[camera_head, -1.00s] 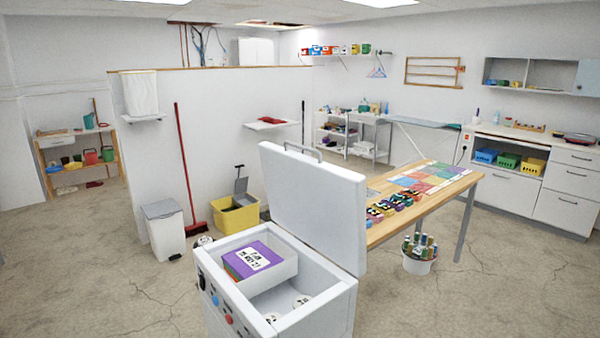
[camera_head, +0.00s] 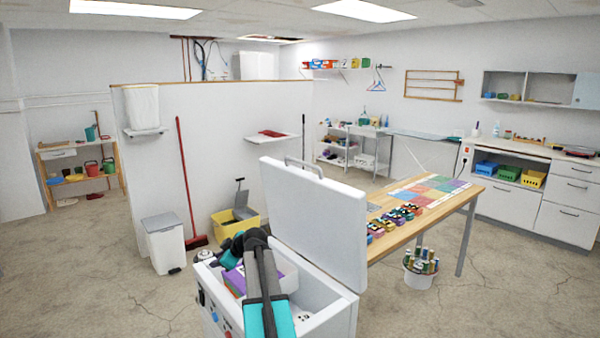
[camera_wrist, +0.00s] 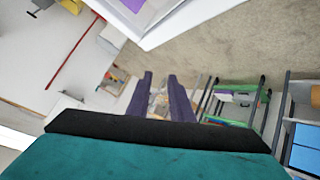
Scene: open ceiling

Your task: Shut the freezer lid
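The white freezer (camera_head: 335,312) stands in the foreground of the head view, with its lid (camera_head: 318,215) raised, leaning slightly back. A metal handle (camera_head: 304,165) is on the lid's top edge. A purple box (camera_head: 290,276) lies inside, partly hidden by my teal and black arm, which reaches over the opening. In the wrist view a white freezer edge (camera_wrist: 158,38) and a bit of purple show at the top. My gripper (camera_wrist: 160,80) has two dark fingers apart with nothing between them. In the head view I cannot make out the fingertips.
A wooden table (camera_head: 440,215) with coloured items stands right behind the lid. A white bin (camera_head: 164,243) and yellow bucket (camera_head: 235,222) stand to the left by the partition wall. A bucket of bottles (camera_head: 420,272) is on the floor under the table. Floor at front left is clear.

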